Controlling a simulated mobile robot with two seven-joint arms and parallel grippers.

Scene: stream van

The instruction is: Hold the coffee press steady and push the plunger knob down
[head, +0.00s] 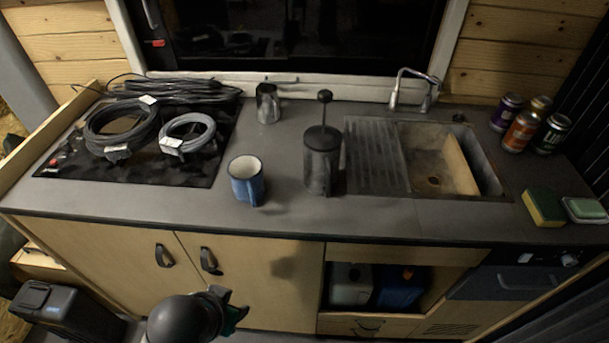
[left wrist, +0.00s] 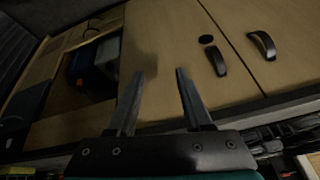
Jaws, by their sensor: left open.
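The coffee press (head: 322,165) stands upright on the counter, left of the sink's ribbed drainer. Its plunger knob (head: 325,96) is raised on a thin rod well above the lid. My left gripper (head: 238,305) is low in front of the cabinet doors, below the counter edge and apart from the press. In the left wrist view its two fingers (left wrist: 158,90) are spread with nothing between them, facing the cabinet front. The press is not in the left wrist view. My right gripper is in neither view.
A blue mug (head: 247,184) stands left of the press, and a metal pitcher (head: 268,103) behind it. Coiled cables (head: 122,128) lie on the hob at left. The sink (head: 440,165), several cans (head: 523,131) and a sponge (head: 543,208) are at right. Counter before the press is clear.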

